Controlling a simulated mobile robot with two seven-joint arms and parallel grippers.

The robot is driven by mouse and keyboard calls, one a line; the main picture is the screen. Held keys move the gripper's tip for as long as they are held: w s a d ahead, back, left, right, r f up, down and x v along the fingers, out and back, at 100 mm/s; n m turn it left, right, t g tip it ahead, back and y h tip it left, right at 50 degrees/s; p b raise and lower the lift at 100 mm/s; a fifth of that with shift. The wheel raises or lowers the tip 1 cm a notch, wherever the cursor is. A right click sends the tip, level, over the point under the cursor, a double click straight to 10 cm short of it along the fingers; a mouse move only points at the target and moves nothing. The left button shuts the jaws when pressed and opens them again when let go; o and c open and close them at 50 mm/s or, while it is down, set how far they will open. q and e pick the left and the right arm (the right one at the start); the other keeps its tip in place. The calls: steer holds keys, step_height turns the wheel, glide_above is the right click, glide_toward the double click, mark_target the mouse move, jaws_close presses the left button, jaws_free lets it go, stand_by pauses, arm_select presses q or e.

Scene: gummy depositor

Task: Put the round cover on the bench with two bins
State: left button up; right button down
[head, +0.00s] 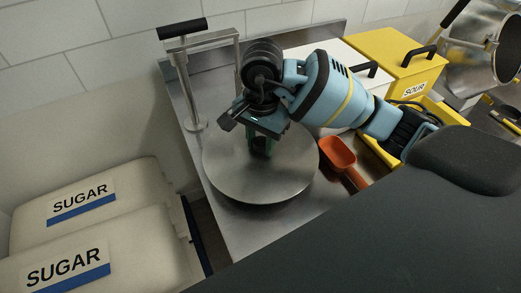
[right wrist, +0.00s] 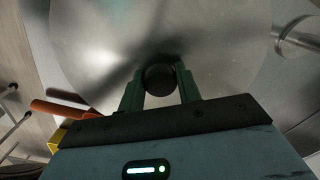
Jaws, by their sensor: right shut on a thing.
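The round cover (head: 289,178) is a flat grey metal disc. It is at the metal bench (head: 237,228) in the head view; I cannot tell whether it rests on the bench or hangs just above it. My right gripper (head: 262,150) is over the disc's middle, pointing down. In the right wrist view the green fingers (right wrist: 160,82) are shut on the dark round knob of the cover (right wrist: 95,70). Two bins, a yellow one labelled SOUR (head: 398,57) and a white one (head: 330,58), stand at the back of the bench. My left gripper is not in view.
An orange scoop (head: 340,155) lies just right of the cover. A metal stand with a black handle (head: 183,30) rises behind it on the left. Sugar sacks (head: 75,210) lie at lower left. A metal pot (head: 475,60) is at upper right.

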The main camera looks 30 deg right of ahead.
mark_target(260, 152)
steer(key=shift+f, duration=1.7)
steer(key=shift+f, duration=0.2)
steer(key=c, duration=1)
jaws_free()
steer(key=shift+o, duration=0.2)
step_height(260, 152, up, 12)
steer(key=shift+d+r+p, duration=0.15)
steer(key=shift+p, duration=0.35)
